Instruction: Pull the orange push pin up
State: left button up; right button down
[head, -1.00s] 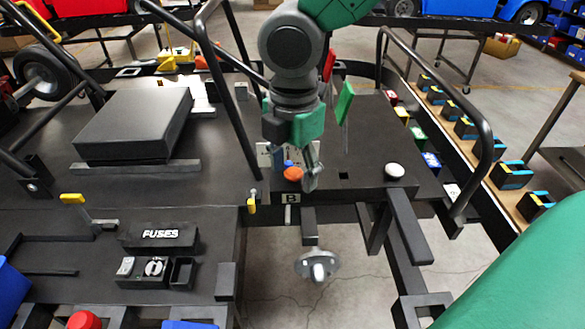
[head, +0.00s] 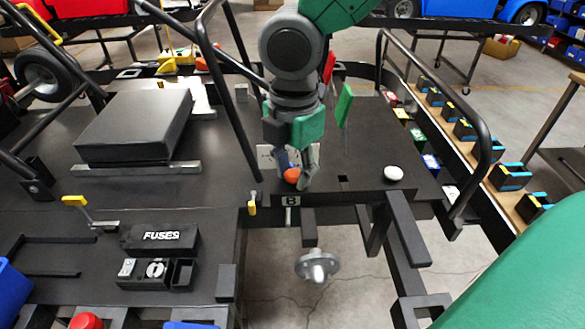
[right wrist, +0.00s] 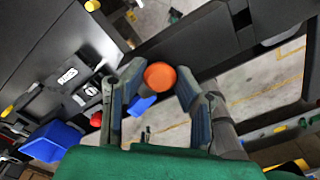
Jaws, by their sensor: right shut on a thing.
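The orange push pin (head: 291,176) has a round orange head and stands near the front edge of the black kart panel, above a plate marked B (head: 291,200). My right gripper (head: 294,178) reaches down from above and is shut on the pin's head, one finger on each side. In the right wrist view the orange head (right wrist: 160,75) sits between the fingertips. My left gripper is not in view.
A white round knob (head: 393,173) is to the right on the panel. A black bar (head: 228,92) rises left of the gripper. A box marked FUSES (head: 160,237) lies front left.

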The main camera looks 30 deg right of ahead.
aim_at(293, 172)
jog(key=shift+r+p, duration=0.4)
jog(key=shift+r, duration=0.05)
jog(key=c, duration=1.2)
grip_release()
jog(key=shift+w, duration=0.1)
notch_tip(293, 172, up, 12)
jog(key=shift+w+f, duration=0.1)
